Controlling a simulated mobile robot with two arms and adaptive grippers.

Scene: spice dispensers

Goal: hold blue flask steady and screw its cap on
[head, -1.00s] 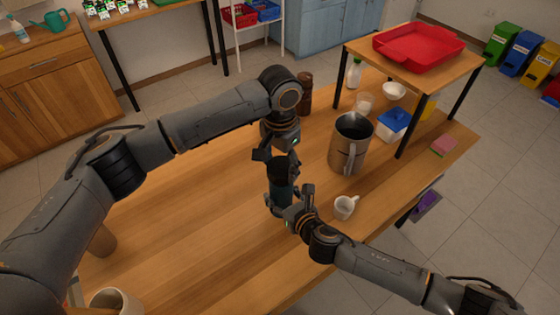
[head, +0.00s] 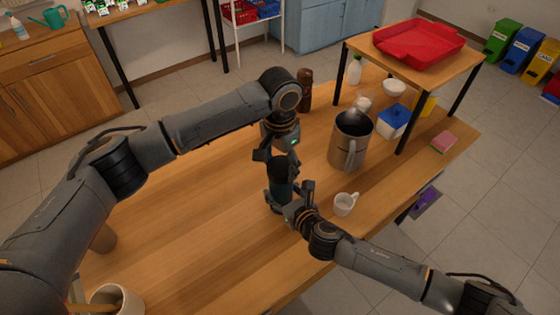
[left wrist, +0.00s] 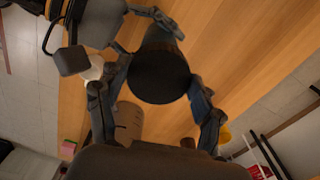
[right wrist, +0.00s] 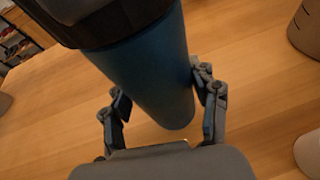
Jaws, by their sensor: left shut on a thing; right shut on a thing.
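The blue flask (head: 281,194) stands upright on the wooden table, and its blue body fills the middle of the right wrist view (right wrist: 155,75). My right gripper (head: 288,203) is shut around the flask's body from the right, with one finger on each side. The black cap (head: 280,169) sits at the flask's top, and it also shows from above in the left wrist view (left wrist: 160,76). My left gripper (head: 277,157) comes down from above and is shut on the cap's sides. Whether the cap's thread is engaged is hidden.
A large grey jug (head: 349,145) stands right of the flask, with a white cup (head: 345,204) nearer. A brown mill (head: 305,92) stands behind. A raised shelf bears a red tray (head: 418,46). The table left of the flask is mostly clear.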

